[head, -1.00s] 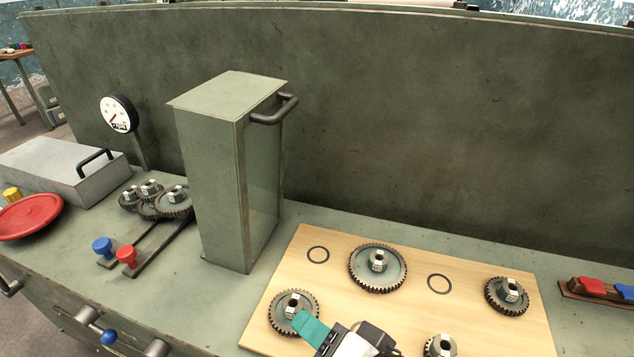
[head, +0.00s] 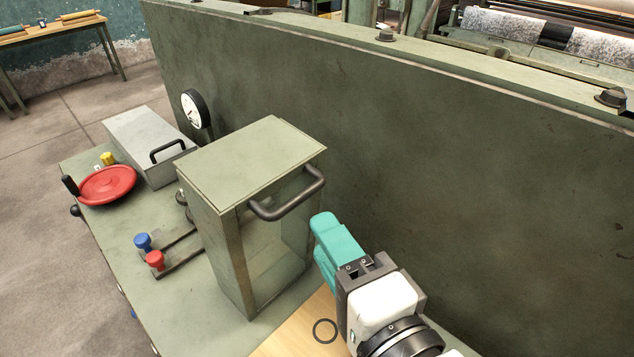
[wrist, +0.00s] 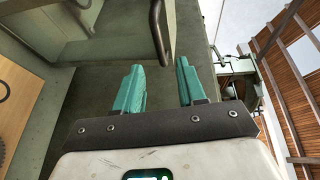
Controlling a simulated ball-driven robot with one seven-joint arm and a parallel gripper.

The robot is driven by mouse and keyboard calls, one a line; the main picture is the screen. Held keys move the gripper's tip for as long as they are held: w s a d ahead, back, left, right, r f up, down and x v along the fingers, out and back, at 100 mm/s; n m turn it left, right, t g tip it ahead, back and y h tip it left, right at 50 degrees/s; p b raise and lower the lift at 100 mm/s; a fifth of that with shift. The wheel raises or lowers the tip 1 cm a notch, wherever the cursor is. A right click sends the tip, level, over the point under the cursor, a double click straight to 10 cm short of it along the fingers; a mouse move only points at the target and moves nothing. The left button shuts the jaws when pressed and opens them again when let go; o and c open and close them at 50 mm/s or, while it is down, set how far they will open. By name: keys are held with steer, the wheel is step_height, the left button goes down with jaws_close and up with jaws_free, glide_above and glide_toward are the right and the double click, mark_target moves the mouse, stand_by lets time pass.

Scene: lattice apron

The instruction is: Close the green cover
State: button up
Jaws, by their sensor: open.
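The green cover (head: 250,155) is a tall grey-green box with a dark bar handle (head: 288,198) near the top of its right side. It stands upright on the green bench, and its handle side shows an open or see-through hollow. My gripper (head: 326,226) is just right of the handle, apart from it in the head view. In the wrist view its two teal fingers (wrist: 158,85) are spread with nothing between them, and the handle (wrist: 160,32) is ahead, in line with the space between them. The gears beside the cover are mostly hidden behind it.
A wooden board (head: 290,338) with a black ring lies at the cover's foot. Blue (head: 143,242) and red (head: 155,260) knobs, a red disc (head: 107,185) and a grey box (head: 148,140) stand to the left. A high green wall (head: 480,190) runs close behind.

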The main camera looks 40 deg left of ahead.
mark_target(299, 194)
steer(key=p+x, duration=0.1)
steer(key=x, duration=0.8)
steer(key=shift+w+a+f, duration=0.1)
steer(key=shift+w+a, duration=0.05)
steer(key=shift+a, duration=0.1)
steer(key=shift+c, duration=0.3)
jaws_close()
